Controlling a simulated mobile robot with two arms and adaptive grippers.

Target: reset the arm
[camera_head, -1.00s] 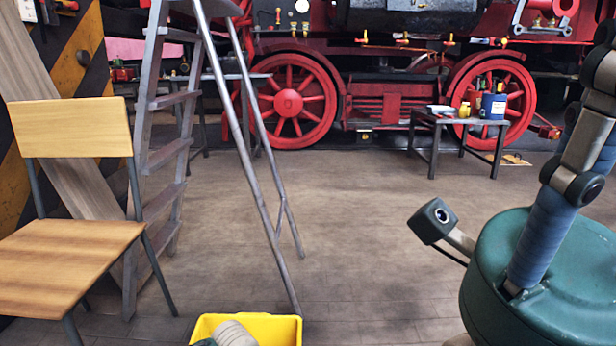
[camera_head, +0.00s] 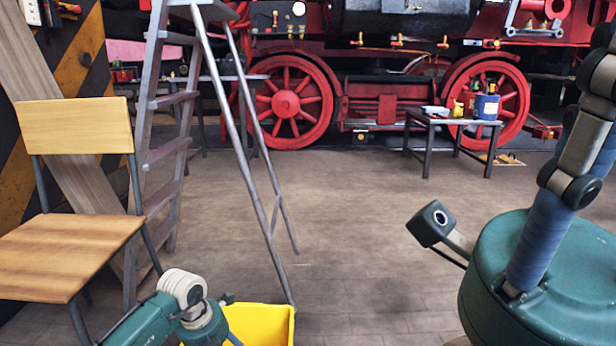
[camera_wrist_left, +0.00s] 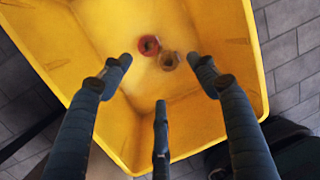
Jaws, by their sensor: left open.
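My left arm (camera_head: 182,315) comes in at the bottom left of the head view, beside the yellow bin (camera_head: 258,324); its fingers are hidden there. In the left wrist view my left gripper (camera_wrist_left: 160,74) is open, its three fingers spread and empty above the yellow bin (camera_wrist_left: 75,45). Inside the bin lie a small red ring-shaped part (camera_wrist_left: 149,45) and a brass-coloured part (camera_wrist_left: 169,60), side by side and apart from the fingers.
A wooden chair (camera_head: 75,128) stands at the left, with a stepladder (camera_head: 166,150) behind the bin. A small table (camera_head: 428,118) holding a blue container (camera_head: 487,106) stands before the red locomotive wheels (camera_head: 287,104). The middle floor (camera_head: 350,210) is clear.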

